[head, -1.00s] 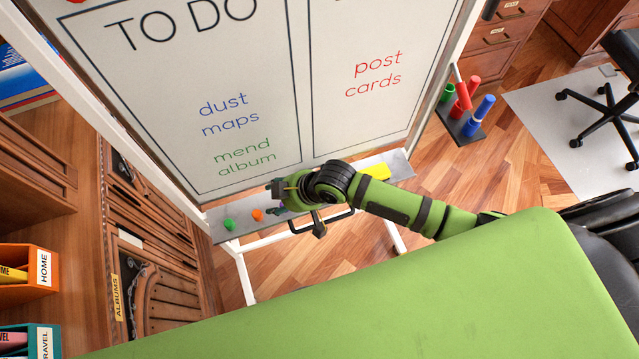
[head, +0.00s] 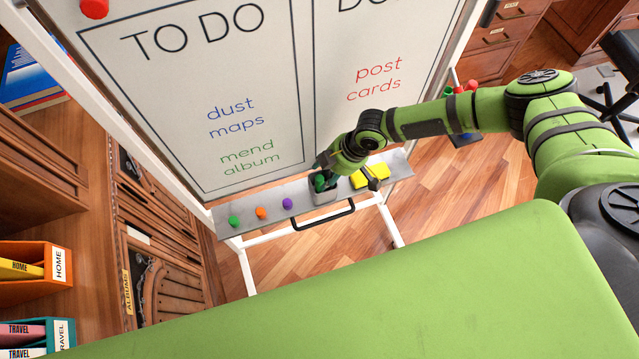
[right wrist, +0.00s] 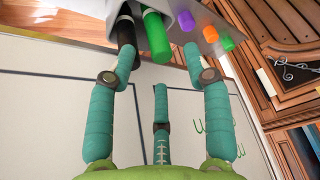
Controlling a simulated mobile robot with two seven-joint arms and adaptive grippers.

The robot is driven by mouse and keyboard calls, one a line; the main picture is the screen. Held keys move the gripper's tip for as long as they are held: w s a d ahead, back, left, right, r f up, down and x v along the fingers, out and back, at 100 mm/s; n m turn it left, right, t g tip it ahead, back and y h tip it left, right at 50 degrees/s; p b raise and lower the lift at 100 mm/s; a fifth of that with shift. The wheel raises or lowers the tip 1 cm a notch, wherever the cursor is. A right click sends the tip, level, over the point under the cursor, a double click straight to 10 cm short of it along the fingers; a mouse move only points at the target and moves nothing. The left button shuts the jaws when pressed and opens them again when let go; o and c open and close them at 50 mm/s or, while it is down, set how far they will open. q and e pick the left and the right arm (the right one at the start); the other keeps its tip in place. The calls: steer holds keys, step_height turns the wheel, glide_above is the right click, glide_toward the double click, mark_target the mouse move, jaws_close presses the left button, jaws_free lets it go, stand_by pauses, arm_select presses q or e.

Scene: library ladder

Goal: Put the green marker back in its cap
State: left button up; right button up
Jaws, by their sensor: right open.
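A grey cup (head: 326,197) stands on the whiteboard's tray and holds a green marker (head: 320,184) and a black marker (right wrist: 126,35). The green marker also shows in the right wrist view (right wrist: 155,36). Small green (head: 234,221), orange (head: 261,213) and purple (head: 287,203) cap-like pieces stand in a row on the tray, left of the cup. My right gripper (head: 322,178) is open at the cup, its fingers (right wrist: 160,85) spread near the two markers. Contact cannot be told. My left gripper is not in view.
A yellow block (head: 371,176) lies on the tray (head: 401,160) right of the cup. A black handle (head: 325,215) juts out below the tray. The whiteboard (head: 230,70) rises behind. A green surface (head: 330,290) fills the foreground. Coloured pieces stand on a rack at the right.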

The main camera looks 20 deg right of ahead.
steer(key=shift+x, duration=1.6)
steer(key=c, duration=0.9)
steer(key=shift+r, duration=0.15)
step_height(320, 180, up, 18)
step_height(320, 180, up, 12)
steer(key=m+t+h, duration=0.3)
steer(key=m+h, duration=0.1)
steer(key=m, duration=0.8)
glide_above(322, 178)
steer(key=s+d, duration=0.4)
steer(key=shift+s+d+r+m+b, duration=0.15)
steer(key=shift+d+r+m+b, duration=0.15)
steer(key=shift+m, duration=0.3)
steer(key=shift+d, duration=0.1)
